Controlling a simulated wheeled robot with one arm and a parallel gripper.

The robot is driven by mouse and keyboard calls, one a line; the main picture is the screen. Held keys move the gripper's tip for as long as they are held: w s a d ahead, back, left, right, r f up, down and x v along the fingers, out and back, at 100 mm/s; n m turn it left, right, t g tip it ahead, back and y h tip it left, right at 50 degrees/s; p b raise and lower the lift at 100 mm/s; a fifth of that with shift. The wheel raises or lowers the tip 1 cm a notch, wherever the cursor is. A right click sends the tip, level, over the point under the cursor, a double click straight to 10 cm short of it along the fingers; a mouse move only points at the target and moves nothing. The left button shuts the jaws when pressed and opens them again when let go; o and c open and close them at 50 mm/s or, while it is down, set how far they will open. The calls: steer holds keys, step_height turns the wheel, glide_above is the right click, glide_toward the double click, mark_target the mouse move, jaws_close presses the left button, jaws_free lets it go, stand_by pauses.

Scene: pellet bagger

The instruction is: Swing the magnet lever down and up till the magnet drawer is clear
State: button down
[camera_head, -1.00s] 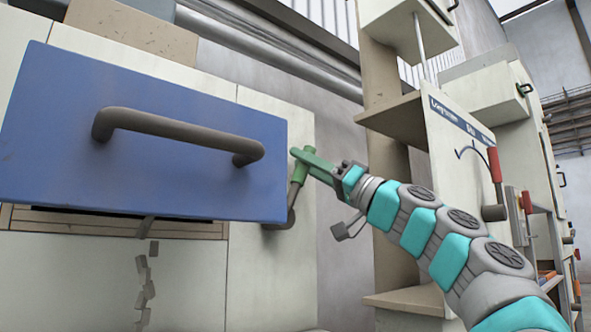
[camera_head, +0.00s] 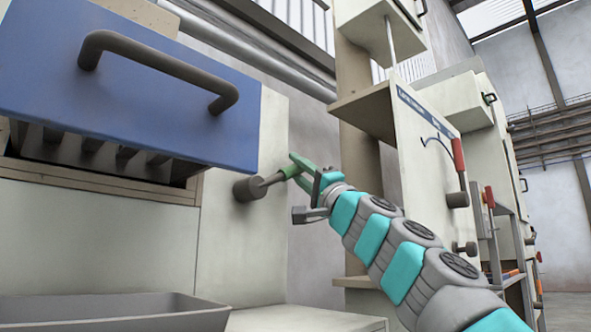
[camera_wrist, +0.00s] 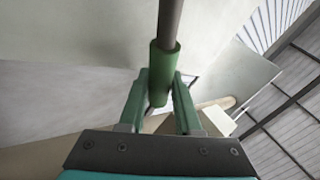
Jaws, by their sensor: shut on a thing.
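The magnet lever has a dark rod and a green grip (camera_head: 289,172). It points right and slightly up from its dark round hub (camera_head: 247,189) on the pale panel. My gripper (camera_head: 300,167) is shut on the green grip. In the wrist view the green sleeve (camera_wrist: 163,65) sits between my gripper's green fingers (camera_wrist: 158,98), with the rod running up out of it. The magnet drawer (camera_head: 170,100) has a blue front and a dark bow handle. Dark bars (camera_head: 90,148) show beneath its front. I cannot tell whether anything clings to them.
A grey tray (camera_head: 110,312) stands below the drawer; its inside is hidden. To the right is a white machine with a red-handled lever (camera_head: 458,155) and shelves. A pale ledge (camera_head: 300,318) lies below the lever.

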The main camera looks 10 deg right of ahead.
stand_by(0.4)
steer(key=c, duration=0.9)
jaws_free()
steer(key=shift+s+d+f, duration=0.1)
steer(key=shift+f, duration=0.05)
steer(key=b+v, duration=0.3)
steer(key=v, duration=0.4)
steer(key=shift+s+f, duration=0.2)
steer(key=shift+d, duration=0.1)
